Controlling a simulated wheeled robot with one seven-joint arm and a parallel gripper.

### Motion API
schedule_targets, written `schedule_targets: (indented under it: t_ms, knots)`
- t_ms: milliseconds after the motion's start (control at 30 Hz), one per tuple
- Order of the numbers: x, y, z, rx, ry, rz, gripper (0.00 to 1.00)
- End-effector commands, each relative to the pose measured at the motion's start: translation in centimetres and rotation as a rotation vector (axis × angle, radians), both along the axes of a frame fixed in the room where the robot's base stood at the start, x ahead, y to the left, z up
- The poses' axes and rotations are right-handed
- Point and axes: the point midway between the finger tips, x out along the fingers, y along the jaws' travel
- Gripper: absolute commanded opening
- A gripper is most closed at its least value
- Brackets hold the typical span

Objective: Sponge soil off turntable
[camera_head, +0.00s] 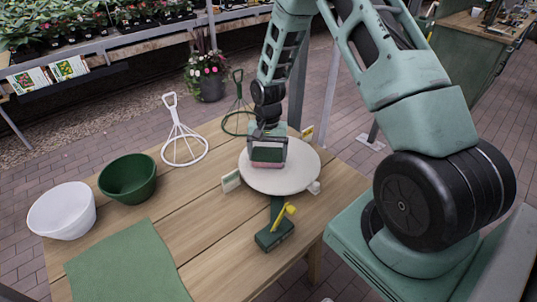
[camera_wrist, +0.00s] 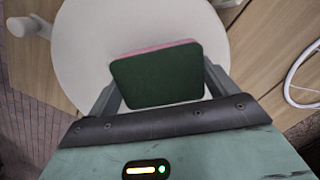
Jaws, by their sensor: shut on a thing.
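My gripper (camera_head: 268,141) is shut on a sponge (camera_head: 266,155) with a dark green face and a pink layer. The wrist view shows the sponge (camera_wrist: 157,75) between the two fingers, its green face toward the camera. The turntable (camera_head: 296,168) is a round, pale disc on the wooden table, and it also fills the upper middle of the wrist view (camera_wrist: 88,40). The sponge is over the left part of the disc; I cannot tell whether it touches. No soil shows on the visible part of the disc, and the area under the sponge is hidden.
A green base with a yellow lever (camera_head: 275,233) stands in front of the turntable. A white wire stand (camera_head: 183,145), a green wire stand (camera_head: 238,118), a green bowl (camera_head: 128,180), a white bowl (camera_head: 62,212) and a green cloth (camera_head: 125,268) are on the table (camera_head: 215,215).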

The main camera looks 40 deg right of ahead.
Motion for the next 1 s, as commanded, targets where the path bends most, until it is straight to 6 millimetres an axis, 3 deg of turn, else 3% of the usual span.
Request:
schedule_targets:
  t_ms: [33,600,1000]
  knots:
    - [0.2,-0.2,1.4,-0.002,-0.006,-0.002,0.64]
    - [0.7,-0.3,6.4,-0.002,-0.004,0.001,0.64]
    - [0.8,-0.3,6.8,-0.002,-0.004,0.002,0.64]
